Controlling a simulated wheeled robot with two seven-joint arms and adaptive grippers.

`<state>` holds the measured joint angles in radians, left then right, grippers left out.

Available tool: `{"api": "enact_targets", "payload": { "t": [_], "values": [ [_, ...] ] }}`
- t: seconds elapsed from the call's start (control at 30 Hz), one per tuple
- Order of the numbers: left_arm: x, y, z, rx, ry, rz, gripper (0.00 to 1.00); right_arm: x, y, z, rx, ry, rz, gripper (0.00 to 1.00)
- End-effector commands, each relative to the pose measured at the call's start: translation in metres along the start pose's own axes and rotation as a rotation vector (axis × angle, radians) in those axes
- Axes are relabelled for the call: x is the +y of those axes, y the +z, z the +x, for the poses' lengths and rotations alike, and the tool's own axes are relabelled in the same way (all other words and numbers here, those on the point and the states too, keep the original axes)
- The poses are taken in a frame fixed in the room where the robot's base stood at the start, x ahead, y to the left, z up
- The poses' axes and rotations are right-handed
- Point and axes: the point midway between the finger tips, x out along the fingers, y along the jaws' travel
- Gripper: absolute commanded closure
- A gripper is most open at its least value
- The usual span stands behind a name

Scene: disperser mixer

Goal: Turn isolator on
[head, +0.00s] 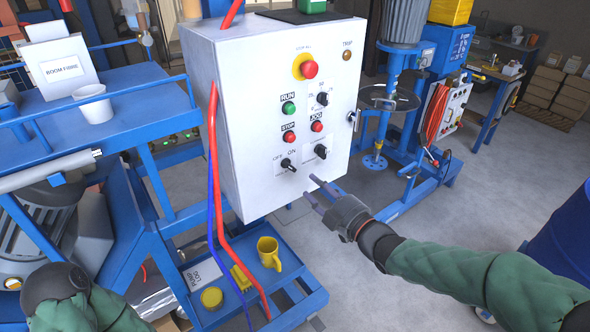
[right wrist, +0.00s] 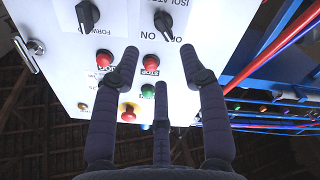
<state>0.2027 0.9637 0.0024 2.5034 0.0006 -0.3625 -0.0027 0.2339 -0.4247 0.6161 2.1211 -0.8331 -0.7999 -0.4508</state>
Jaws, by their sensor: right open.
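The isolator is a black rotary knob (head: 287,163) with OFF and ON labels, low on the left of the white control panel (head: 235,120). Its handle looks slanted, but I cannot tell its setting for sure. In the right wrist view the panel is upside down, and the isolator knob (right wrist: 164,22) shows near the top. My right gripper (head: 311,188) is open and empty, in front of the panel's lower edge, below and right of the knob. Its fingers (right wrist: 160,58) also show spread in the right wrist view. My left gripper is out of view; only part of that arm shows.
Above the isolator are a red stop button (head: 289,137), a green run button (head: 288,107) and a red emergency stop (head: 309,69). Another black selector (head: 320,151) sits to its right. Red and blue cables hang left of the panel.

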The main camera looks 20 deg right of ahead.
Motion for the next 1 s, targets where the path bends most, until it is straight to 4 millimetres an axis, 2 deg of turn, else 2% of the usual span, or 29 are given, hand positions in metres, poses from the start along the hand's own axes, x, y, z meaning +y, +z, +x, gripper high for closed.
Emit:
{"api": "enact_targets", "payload": {
  "t": [0.3,0.5,0.7,1.0],
  "values": [
    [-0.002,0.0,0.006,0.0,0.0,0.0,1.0,-0.003,0.001,0.055,0.0,-0.004,0.003,0.56],
    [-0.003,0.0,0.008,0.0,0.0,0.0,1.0,-0.002,0.001,0.083,-0.001,-0.002,0.004,0.56],
    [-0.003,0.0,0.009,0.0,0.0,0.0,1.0,-0.001,0.001,0.097,-0.002,-0.001,0.003,0.56],
    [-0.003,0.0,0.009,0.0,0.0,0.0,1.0,-0.001,0.001,0.099,-0.002,0.0,0.004,0.56]
  ]
}}
